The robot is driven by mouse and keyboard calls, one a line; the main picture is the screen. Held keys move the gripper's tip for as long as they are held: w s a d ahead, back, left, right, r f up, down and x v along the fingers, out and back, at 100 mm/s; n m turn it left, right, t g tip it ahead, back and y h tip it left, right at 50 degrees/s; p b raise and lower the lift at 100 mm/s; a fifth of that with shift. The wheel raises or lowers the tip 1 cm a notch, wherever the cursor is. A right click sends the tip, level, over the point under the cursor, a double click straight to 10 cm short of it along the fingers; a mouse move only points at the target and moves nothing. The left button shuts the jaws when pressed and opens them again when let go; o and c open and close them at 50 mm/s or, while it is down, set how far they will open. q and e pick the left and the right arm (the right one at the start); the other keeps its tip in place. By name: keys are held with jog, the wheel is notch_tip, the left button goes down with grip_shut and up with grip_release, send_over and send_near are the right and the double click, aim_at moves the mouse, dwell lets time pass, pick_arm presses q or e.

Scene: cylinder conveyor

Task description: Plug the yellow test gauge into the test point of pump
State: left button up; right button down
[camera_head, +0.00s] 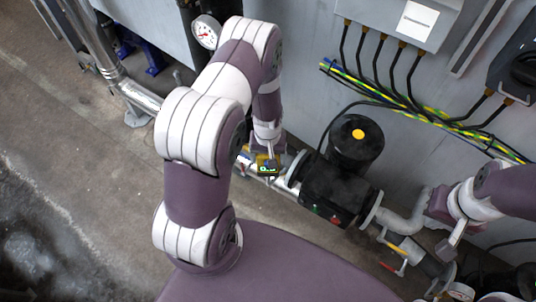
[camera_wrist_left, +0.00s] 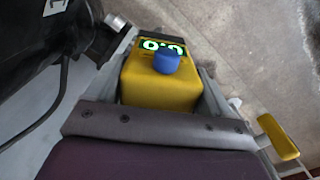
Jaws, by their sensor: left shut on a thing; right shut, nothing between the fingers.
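The yellow test gauge (camera_head: 268,169) shows in the head view with a lit green display, just left of the pump. In the left wrist view the gauge (camera_wrist_left: 158,86) fills the middle, with a blue knob and a dark display with green digits. My left gripper (camera_head: 267,157) is shut on the gauge, a finger on each side of it. The black pump (camera_head: 330,188) stands right of the gauge, with small green and red spots on its front. I cannot make out its test point. My right gripper (camera_head: 447,246) is shut and empty, right of the pump near the pipe.
A motor with an orange-yellow cap spot (camera_head: 356,146) rises behind the pump. Green-yellow cables (camera_head: 420,112) cross the wall below a grey box (camera_head: 400,20). A dial gauge (camera_head: 205,33) is at upper left.

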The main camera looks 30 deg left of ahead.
pick_arm(q)
jog(key=shift+f, duration=0.2)
jog(key=o, duration=1.1)
jog(key=shift+r, duration=0.2)
notch_tip(320, 180, up, 12)
jog(key=shift+r+b, duration=0.2)
jog(key=shift+b, duration=0.6)
jog(key=s+d+r+m, duration=0.1)
jog(key=s+r, duration=0.2)
jog(key=s+d+r+m+t, duration=0.1)
jog(key=s+d+r+m, duration=0.1)
jog(key=r, duration=0.1)
jog(key=s+d+r+m, duration=0.2)
jog(key=s+r, duration=0.1)
jog(key=shift+s+d+r, duration=0.1)
jog(key=shift+s, duration=0.25)
